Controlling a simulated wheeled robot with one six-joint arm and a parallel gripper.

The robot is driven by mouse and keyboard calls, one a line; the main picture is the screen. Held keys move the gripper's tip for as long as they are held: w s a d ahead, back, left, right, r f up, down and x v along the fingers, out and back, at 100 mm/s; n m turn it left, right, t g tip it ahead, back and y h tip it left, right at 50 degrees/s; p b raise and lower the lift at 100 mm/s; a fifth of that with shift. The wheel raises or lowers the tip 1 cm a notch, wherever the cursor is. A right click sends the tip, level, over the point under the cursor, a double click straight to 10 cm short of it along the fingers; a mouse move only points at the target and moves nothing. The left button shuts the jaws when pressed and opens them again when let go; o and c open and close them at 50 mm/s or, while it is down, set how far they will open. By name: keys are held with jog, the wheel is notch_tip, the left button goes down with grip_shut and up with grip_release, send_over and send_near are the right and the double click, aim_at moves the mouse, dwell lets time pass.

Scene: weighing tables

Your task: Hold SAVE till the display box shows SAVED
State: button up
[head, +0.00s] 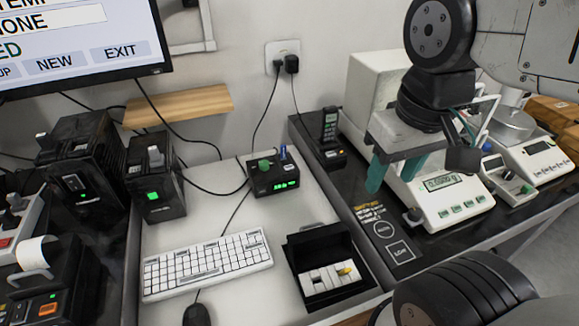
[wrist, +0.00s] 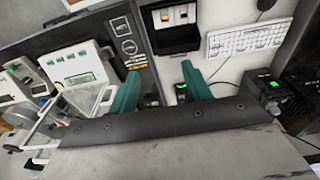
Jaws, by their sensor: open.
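My gripper (head: 391,184) hangs open and empty, its two green fingers apart, above the dark table beside the white scale; both fingers show in the wrist view (wrist: 160,70). No label that reads SAVE is legible. A circle and a square (head: 400,251) with small lettering are marked on the dark table below my gripper, and show in the wrist view (wrist: 126,40). The white scale (head: 443,203) has a lit readout and several green keys with unreadable lettering. A small black display box (head: 273,178) has a green knob, a blue knob and a lit green readout, too small to read.
A monitor (head: 75,48) shows NEW and EXIT, partly cut off. A keyboard (head: 207,263) and an open black case (head: 327,270) lie on the white table. A handset (head: 329,130) stands in its cradle behind my gripper. A second white device (head: 533,158) stands at right.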

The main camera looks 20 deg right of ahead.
grip_shut()
dwell(1.4)
